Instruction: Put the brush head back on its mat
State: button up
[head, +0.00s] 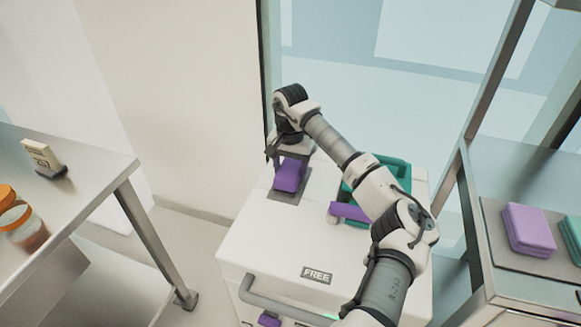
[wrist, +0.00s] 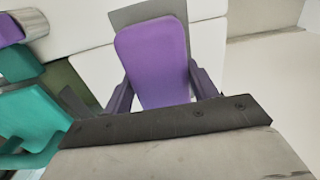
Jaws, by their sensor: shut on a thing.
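The purple brush head (head: 287,179) is between the fingers of my gripper (head: 291,168), at the back left of the white cart's top. My gripper is shut on it. The grey mat (head: 285,198) lies under the brush head and shows around its front. I cannot tell whether the brush head touches the mat. In the wrist view, the brush head (wrist: 152,50) sits between my two dark purple fingers (wrist: 160,95), and part of the grey mat (wrist: 145,12) shows behind it. The rest of the mat is hidden there.
The white cart (head: 270,245) bears a FREE label (head: 317,275) and a front handle. A metal table (head: 75,160) stands left, and a shelf with folded lilac cloth (head: 528,229) stands right.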

aim_at(291, 167)
jog(key=shift+f, duration=0.1)
jog(key=o, duration=0.9)
notch_tip(291, 167, up, 12)
jog(key=shift+r+b, duration=0.2)
jog(key=shift+b, duration=0.35)
